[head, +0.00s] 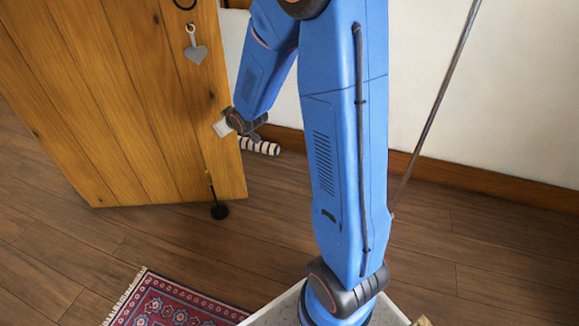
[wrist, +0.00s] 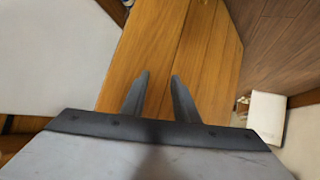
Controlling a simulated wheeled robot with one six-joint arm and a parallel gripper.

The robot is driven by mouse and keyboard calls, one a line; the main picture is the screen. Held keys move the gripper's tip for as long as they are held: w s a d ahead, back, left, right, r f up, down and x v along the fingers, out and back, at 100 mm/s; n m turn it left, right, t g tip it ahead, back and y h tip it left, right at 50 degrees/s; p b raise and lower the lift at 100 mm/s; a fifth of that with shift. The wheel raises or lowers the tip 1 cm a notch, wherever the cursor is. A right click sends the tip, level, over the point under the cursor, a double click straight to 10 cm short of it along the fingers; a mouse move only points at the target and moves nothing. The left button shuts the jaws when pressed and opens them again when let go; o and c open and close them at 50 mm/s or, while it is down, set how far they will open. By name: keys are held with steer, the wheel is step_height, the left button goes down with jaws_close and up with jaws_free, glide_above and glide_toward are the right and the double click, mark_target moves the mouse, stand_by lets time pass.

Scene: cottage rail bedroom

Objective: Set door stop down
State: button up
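The wooden plank door (head: 130,100) stands ajar on the left in the head view. A door stop (head: 219,211) shows low on its face near the free edge: a short brass-coloured part with a black foot hanging down at floor level. I cannot tell whether the foot touches the floor. My gripper (wrist: 159,75) is open and empty, its two fingers apart in the wrist view with door planks (wrist: 165,40) beyond them. In the head view my gripper is by the door's free edge, above the door stop and apart from it. The door stop is not visible in the wrist view.
A striped roll (head: 262,146) lies by the skirting behind the door edge. A grey heart (head: 195,54) hangs on the door. A patterned red rug (head: 165,302) lies in front. A white box-like object (wrist: 266,115) shows in the wrist view. Floor around the stop is clear.

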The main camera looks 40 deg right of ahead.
steer(key=s+r+m+g, duration=0.1)
steer(key=s+r, duration=0.3)
steer(key=s, duration=1)
steer(key=s+r+m+g, duration=0.1)
steer(key=s+r+g, duration=0.2)
steer(key=s, duration=1.2)
steer(key=s+r+m+g, duration=0.1)
steer(key=s+r, duration=0.5)
steer(key=s, duration=0.8)
steer(key=shift+s+a+r+g+h, duration=0.3)
steer(key=shift+a+g+h, duration=0.1)
steer(key=shift+g, duration=0.3)
